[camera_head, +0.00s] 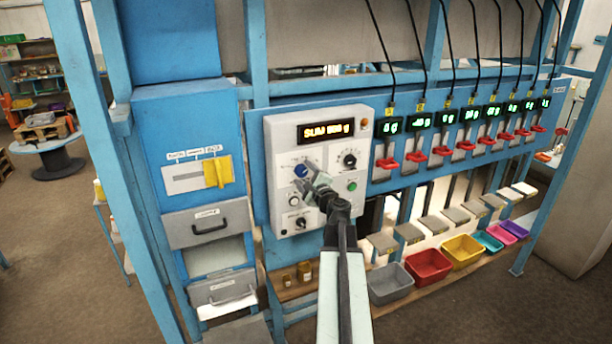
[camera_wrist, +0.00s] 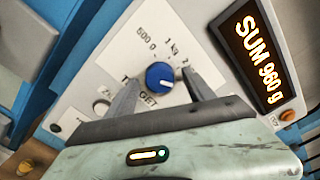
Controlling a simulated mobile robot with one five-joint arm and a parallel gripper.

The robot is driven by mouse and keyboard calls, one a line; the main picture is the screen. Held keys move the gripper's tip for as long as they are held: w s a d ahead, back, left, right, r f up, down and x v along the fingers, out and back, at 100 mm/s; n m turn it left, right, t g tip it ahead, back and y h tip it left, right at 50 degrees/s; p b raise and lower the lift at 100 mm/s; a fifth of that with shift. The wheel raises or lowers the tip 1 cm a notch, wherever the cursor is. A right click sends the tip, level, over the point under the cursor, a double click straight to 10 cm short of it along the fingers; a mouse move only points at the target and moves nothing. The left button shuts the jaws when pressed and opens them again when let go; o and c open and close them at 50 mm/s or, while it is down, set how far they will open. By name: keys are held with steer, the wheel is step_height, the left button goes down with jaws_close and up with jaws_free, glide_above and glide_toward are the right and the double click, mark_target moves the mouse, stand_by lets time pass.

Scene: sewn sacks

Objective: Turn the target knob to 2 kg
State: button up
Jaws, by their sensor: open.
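The blue target knob (camera_head: 301,171) is on the upper left of a light grey control panel (camera_head: 273,155). In the wrist view the knob (camera_wrist: 160,74) has a short white mark on its face; I cannot tell surely which label it points to. Labels reading 500 g, 1 kg and a partly hidden 2 run around it, with TARGET below. My gripper (camera_wrist: 160,77) is open, one finger on each side of the knob; contact cannot be told. In the head view my gripper (camera_head: 306,176) is in front of the panel at the knob.
An orange display (camera_head: 326,131) reads SUM 960 g in the wrist view. A black knob (camera_head: 349,160) and a green button (camera_head: 352,186) are to the right. Several red levers (camera_head: 388,164) and coloured bins (camera_head: 428,266) are further right. A yellow slider (camera_head: 217,172) is left.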

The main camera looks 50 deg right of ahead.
jaws_close()
steer(key=shift+d, duration=0.15)
steer(key=shift+n, duration=0.3)
steer(key=n, duration=0.2)
steer(key=shift+n, duration=0.3)
steer(key=shift+a+n, duration=0.2)
steer(key=shift+n, duration=2.1)
